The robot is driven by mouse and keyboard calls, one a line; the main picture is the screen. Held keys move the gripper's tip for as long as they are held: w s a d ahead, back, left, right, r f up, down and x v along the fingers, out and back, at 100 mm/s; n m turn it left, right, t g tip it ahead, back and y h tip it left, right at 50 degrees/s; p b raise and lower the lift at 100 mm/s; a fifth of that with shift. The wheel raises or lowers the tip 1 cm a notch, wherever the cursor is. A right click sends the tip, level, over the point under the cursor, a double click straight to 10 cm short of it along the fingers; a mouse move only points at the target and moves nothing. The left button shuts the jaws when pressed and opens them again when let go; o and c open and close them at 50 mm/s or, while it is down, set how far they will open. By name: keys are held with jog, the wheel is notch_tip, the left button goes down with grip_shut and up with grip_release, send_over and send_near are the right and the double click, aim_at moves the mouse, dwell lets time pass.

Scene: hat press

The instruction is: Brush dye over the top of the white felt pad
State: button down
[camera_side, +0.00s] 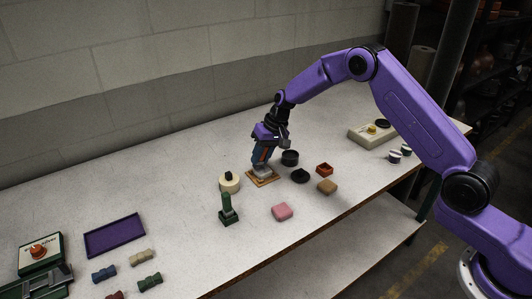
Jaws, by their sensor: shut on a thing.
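My gripper (262,160) points down at the middle of the table, low over a small tan square base (254,182). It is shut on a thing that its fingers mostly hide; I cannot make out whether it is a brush. A pale grey-white block (264,173), perhaps the felt pad, shows on the base just under the fingertips. I cannot tell whether the held thing touches it. No dye colour is clear on it. A small orange-red square dish (324,169) and a dark round pot (290,158) stand to the right; their contents are too small to tell.
Close by are a black disc (300,176), a tan block (327,187), a pink block (282,211), a green stamp-like piece (228,209) and a cream round piece (229,183). A purple tray (114,236) lies left. A beige box (374,134) stands back right.

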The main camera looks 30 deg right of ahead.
jog(key=d, duration=0.3)
jog(key=shift+s+d, duration=0.1)
jog(key=shift+s, duration=0.9)
jog(key=shift+a, duration=1.55)
jog(key=shift+d, duration=1.25)
jog(key=shift+w+v, duration=0.2)
jog(key=shift+v, duration=1)
jog(key=shift+r, duration=2.9)
jog(key=shift+s, duration=0.1)
